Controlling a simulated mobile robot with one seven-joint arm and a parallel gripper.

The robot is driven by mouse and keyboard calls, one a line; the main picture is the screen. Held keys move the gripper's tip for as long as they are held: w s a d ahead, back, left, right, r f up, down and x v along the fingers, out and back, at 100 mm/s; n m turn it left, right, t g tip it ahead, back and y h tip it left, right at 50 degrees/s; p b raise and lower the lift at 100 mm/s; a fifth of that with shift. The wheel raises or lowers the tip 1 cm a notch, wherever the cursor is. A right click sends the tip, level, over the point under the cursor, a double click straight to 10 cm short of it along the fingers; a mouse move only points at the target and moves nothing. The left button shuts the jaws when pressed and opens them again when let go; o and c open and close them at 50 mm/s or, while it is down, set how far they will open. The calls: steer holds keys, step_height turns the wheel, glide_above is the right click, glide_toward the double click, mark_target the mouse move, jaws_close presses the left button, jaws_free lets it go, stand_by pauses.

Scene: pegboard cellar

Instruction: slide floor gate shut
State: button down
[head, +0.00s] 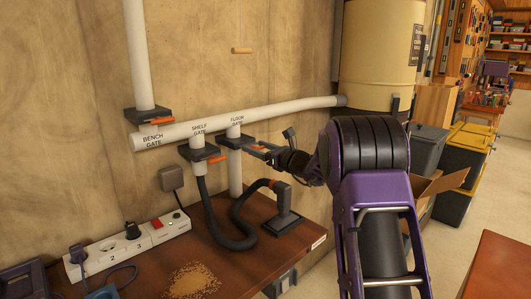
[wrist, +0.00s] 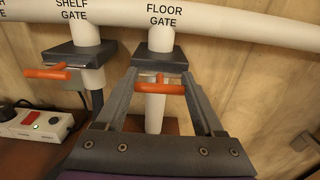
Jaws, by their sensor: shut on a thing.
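The floor gate (head: 238,143) is a dark block on a white pipe below the label FLOOR GATE; it also shows in the wrist view (wrist: 160,59). Its orange handle (wrist: 160,86) sticks out at the front on a short stem, a little way out from the block. My gripper (wrist: 163,90) is shut on this handle, with one grey finger at each end of it. In the head view my gripper (head: 274,153) reaches the gate from the right, and its fingers partly hide the handle.
The shelf gate (head: 203,152) with its own orange handle stands close on the left. The bench gate (head: 150,117) is farther left. Below are a workbench (head: 130,290), a dark hose (head: 215,225), a power strip (head: 130,245) and sawdust (head: 190,280). A drum (head: 375,50) stands behind my arm.

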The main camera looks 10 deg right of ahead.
steer(key=shift+w+a, duration=0.35)
steer(key=shift+w, duration=0.15)
steer(key=shift+w+a+r, duration=0.1)
jaws_free()
steer(key=shift+w, duration=0.1)
steer(key=shift+a, duration=0.3)
steer(key=shift+s, duration=0.2)
